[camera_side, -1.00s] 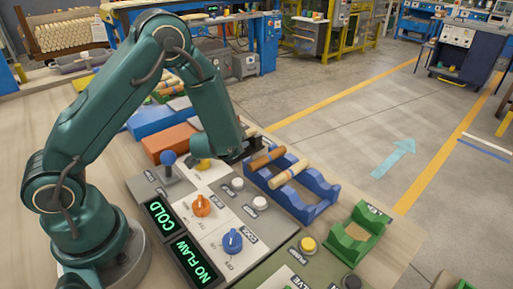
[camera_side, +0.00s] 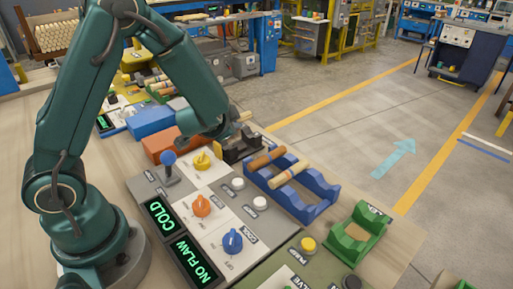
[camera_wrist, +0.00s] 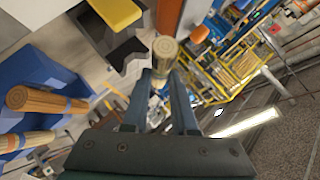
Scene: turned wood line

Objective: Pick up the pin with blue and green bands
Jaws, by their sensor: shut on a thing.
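My gripper (camera_wrist: 166,100) is shut on a wooden pin (camera_wrist: 164,50), seen in the wrist view with its round pale end facing the camera past the fingertips. Two other pins lie in the blue rack (camera_side: 320,184): a brown one (camera_side: 266,157) and a paler one (camera_side: 288,173). In the wrist view the brown pin (camera_wrist: 45,100) has a greyish-blue band.
The control panel (camera_side: 218,205) with knobs, a blue-topped lever (camera_side: 168,160) and lit displays lies in front. An empty green cradle (camera_side: 358,236) stands at right. Orange (camera_side: 168,143) and blue (camera_side: 150,121) blocks stand behind the panel. The floor beyond the table is open.

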